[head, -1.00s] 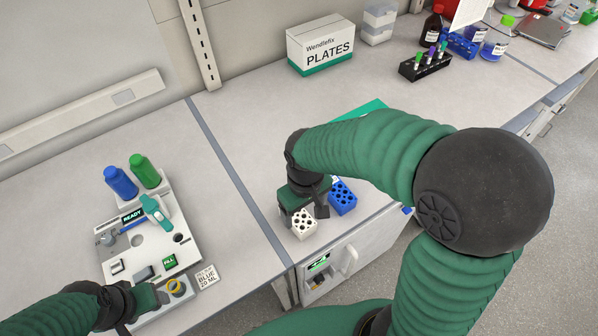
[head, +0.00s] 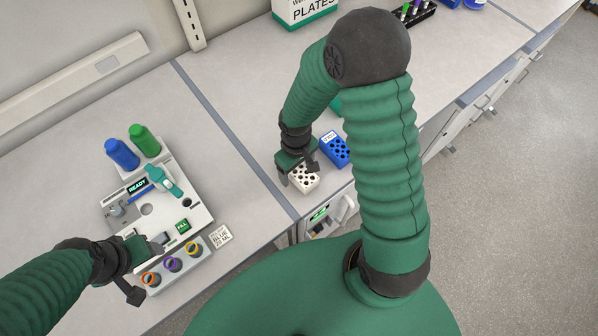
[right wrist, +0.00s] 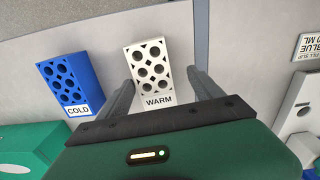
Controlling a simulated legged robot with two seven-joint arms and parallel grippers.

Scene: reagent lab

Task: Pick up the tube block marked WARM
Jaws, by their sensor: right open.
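The white tube block marked WARM (right wrist: 149,72) stands on the bench with several round holes in its top. In the head view this white block (head: 304,178) is at the bench's front edge, partly covered by my right gripper. My right gripper (head: 298,174) is open over it. In the right wrist view its two fingers (right wrist: 155,85) reach down on either side of the block's near end, with gaps visible. The blue block marked COLD (right wrist: 64,82) stands beside it, outside the fingers; it also shows in the head view (head: 335,150). My left gripper (head: 142,268) is over the white station; its finger gap is unclear.
The white station (head: 190,211) holds a teal pipette (head: 163,181). A rack (head: 207,254) with coloured rings is at its front. Blue (head: 121,154) and green (head: 144,140) bottles stand behind. A label card (head: 221,236) lies right.

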